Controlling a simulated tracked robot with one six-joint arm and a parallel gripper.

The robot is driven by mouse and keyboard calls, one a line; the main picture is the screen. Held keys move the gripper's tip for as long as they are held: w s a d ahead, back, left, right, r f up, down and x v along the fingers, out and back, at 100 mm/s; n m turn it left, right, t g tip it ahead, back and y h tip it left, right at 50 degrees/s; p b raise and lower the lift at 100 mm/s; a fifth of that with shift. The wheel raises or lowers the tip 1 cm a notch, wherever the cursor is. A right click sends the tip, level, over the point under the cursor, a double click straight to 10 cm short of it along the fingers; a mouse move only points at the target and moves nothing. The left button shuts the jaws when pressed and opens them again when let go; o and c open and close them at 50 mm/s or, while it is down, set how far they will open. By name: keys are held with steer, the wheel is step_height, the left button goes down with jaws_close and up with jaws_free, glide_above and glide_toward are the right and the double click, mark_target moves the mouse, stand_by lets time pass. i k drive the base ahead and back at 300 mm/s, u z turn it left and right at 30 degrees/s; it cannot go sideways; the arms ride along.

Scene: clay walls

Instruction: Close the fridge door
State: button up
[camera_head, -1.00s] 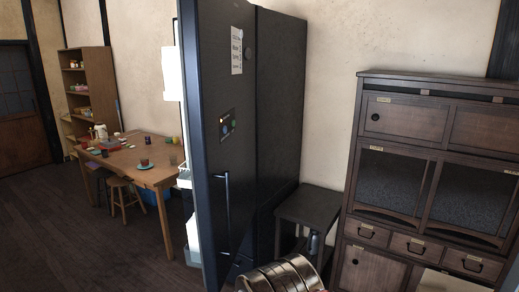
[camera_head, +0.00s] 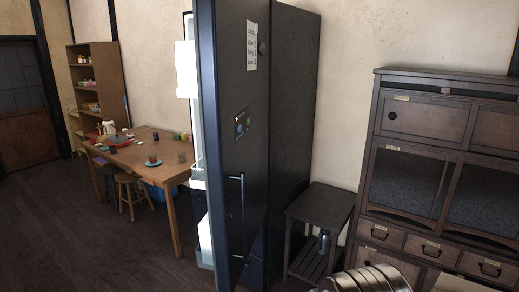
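The dark fridge (camera_head: 295,110) stands against the wall in the middle of the head view. Its door (camera_head: 235,150) is open and swung out toward me, with its outer face showing. A paper note, a small coloured panel and a long vertical handle (camera_head: 242,205) are on that face. White door shelves (camera_head: 186,75) show past the door's left edge. The fridge interior is mostly hidden behind the door. My gripper is not in view.
A small dark stand (camera_head: 318,205) and a wooden cabinet (camera_head: 425,120) stand right of the fridge. A table (camera_head: 140,155) with stools is at left. The floor (camera_head: 90,235) before it is clear. A ringed, shiny thing (camera_head: 372,282), unclear what, is at the bottom edge.

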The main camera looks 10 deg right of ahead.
mark_target(225, 67)
steer(key=u, duration=0.05)
steer(key=i, duration=1)
steer(key=u, duration=0.25)
steer(key=k, duration=0.75)
steer(key=u, duration=0.5)
steer(key=k, duration=0.6)
steer(key=u, duration=0.45)
steer(key=i, duration=1.3)
steer(key=z, duration=0.4)
